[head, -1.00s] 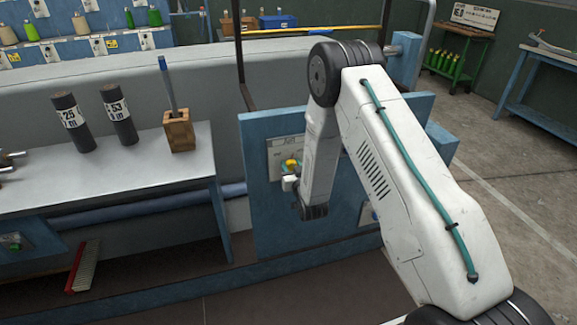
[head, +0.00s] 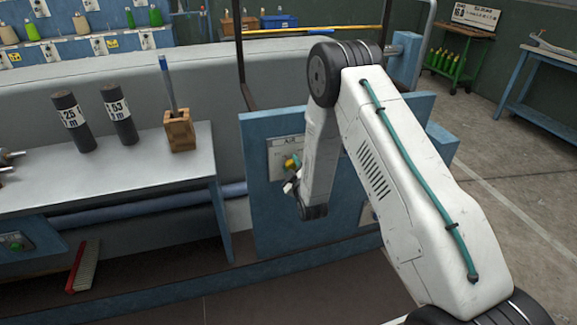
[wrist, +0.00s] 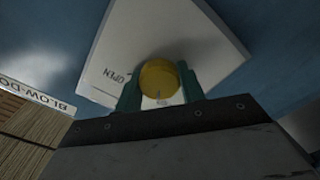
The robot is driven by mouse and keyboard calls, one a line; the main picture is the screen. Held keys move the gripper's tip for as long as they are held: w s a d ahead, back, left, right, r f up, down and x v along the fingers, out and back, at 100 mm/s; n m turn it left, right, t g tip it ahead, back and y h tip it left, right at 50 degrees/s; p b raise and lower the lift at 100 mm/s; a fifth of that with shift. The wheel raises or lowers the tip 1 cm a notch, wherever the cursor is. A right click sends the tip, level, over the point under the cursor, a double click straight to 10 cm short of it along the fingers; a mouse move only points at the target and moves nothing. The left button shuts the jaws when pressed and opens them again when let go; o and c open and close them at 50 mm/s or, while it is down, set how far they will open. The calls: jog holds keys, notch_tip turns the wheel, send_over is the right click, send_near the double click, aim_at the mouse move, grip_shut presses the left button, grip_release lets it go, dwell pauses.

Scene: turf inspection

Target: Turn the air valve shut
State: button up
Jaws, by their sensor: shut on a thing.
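The air valve has a yellow round handle (wrist: 160,76) in front of a pale plate marked OPEN (wrist: 112,60) in the wrist view. My gripper (wrist: 160,88) is shut on this handle, with one dark green finger on each side of it. In the head view the yellow handle (head: 291,163) shows small in front of the plate headed AIR (head: 283,143) on a blue panel. My forearm hides the right part of the plate there. In the wrist view the plate and its lettering appear strongly tilted. The valve's stem and any shut mark are not visible.
The blue panel (head: 262,215) stands right of a grey bench (head: 120,165). The bench holds two dark cylinders (head: 95,120) and a wooden block (head: 179,132).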

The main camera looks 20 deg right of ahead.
jog(key=shift+w+r+n, duration=0.1)
jog(key=shift+r+n, duration=0.1)
jog(key=shift+n, duration=1.1)
jog(key=o, duration=1)
jog(key=shift+f, duration=0.1)
jog(key=shift+s, duration=0.45)
jog(key=s, duration=0.7)
